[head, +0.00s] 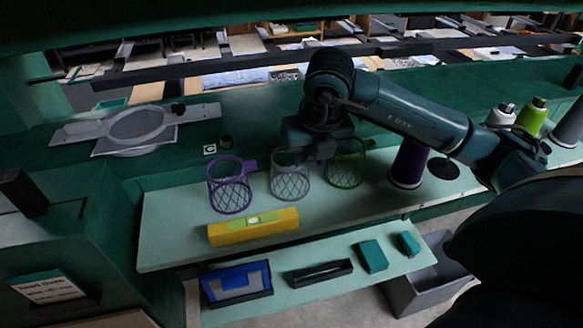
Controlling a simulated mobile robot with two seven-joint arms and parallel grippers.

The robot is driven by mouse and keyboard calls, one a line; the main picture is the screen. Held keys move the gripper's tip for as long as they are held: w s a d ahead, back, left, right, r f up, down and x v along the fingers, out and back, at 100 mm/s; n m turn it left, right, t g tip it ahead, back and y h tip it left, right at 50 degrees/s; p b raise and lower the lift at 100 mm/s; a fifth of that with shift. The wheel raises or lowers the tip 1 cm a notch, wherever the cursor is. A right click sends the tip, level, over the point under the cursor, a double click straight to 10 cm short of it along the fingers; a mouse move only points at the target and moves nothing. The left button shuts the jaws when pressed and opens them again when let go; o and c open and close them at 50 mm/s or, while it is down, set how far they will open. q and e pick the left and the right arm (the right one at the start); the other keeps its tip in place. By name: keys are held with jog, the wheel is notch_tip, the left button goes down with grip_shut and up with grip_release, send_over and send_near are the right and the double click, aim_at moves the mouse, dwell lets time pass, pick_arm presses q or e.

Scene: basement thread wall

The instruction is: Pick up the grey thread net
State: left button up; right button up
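The grey thread net (289,181) is an open wire basket standing upright on the pale upper shelf, between a purple net (229,192) and a green net (344,171). My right arm reaches in from the right, and my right gripper (309,152) points down at the grey net's upper right rim. The gripper covers part of that rim and the gap toward the green net. Its fingertips are dark and small, so I cannot tell whether they are open or touch the net. My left gripper is out of view.
A yellow box (254,228) lies in front of the nets. A purple spool (408,166) stands to the right, under my forearm. The lower shelf (315,290) holds a blue-and-black tray (237,283), a black case (322,273) and teal boxes (372,256). A grey bin (428,285) stands below right.

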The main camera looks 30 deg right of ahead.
jog(key=shift+f, duration=0.25)
jog(key=shift+c, duration=0.4)
jog(key=c, duration=0.5)
